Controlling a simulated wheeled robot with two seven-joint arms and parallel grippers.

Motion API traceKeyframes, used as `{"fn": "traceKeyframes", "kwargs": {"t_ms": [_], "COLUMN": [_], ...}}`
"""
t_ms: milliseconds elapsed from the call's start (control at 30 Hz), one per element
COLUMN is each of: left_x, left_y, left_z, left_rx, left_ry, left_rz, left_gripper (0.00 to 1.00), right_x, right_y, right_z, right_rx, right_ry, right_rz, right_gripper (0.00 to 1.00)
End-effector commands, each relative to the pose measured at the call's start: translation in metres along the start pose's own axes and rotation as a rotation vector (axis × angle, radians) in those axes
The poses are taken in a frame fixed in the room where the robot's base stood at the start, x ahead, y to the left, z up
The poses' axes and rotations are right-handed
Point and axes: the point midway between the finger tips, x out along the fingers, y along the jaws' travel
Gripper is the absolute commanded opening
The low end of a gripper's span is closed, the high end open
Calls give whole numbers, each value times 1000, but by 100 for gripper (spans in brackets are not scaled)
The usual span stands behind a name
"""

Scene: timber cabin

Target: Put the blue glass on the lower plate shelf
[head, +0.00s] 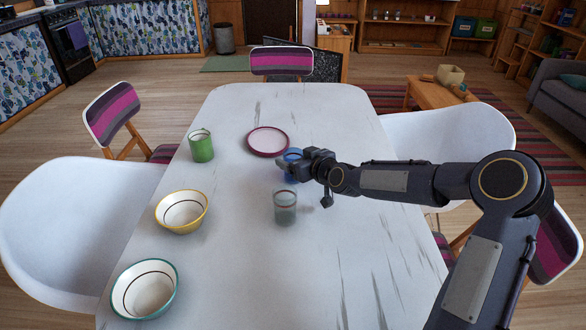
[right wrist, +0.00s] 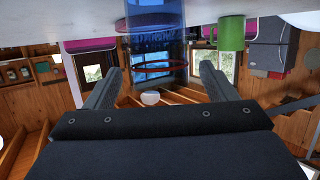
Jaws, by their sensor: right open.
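The blue glass (head: 293,153) stands on the white table, partly hidden behind my right gripper (head: 284,163) in the head view. In the right wrist view, which looks upside down, the see-through blue glass (right wrist: 157,50) appears ahead in the gap between the two spread fingers of my right gripper (right wrist: 160,70). The gripper is open and holds nothing; I cannot tell how far the glass is from the fingertips. No shelf that I can clearly pick out as the lower plate shelf is in view. My left gripper is not in view.
A grey glass (head: 285,208) stands just nearer than my gripper. Wooden shelving (head: 405,46) stands at the back.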

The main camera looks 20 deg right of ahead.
Motion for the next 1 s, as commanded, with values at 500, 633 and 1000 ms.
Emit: {"fn": "traceKeyframes", "kwargs": {"t_ms": [500, 633, 1000], "left_x": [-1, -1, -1], "left_y": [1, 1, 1], "left_z": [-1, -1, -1], "left_rx": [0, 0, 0], "left_ry": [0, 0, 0], "left_rz": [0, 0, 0], "left_gripper": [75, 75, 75], "right_x": [20, 20, 20], "right_y": [0, 0, 0], "right_z": [0, 0, -1], "right_rx": [0, 0, 0], "right_ry": [-1, -1, 0], "right_rz": [0, 0, 0], "right_gripper": [65, 48, 26]}}
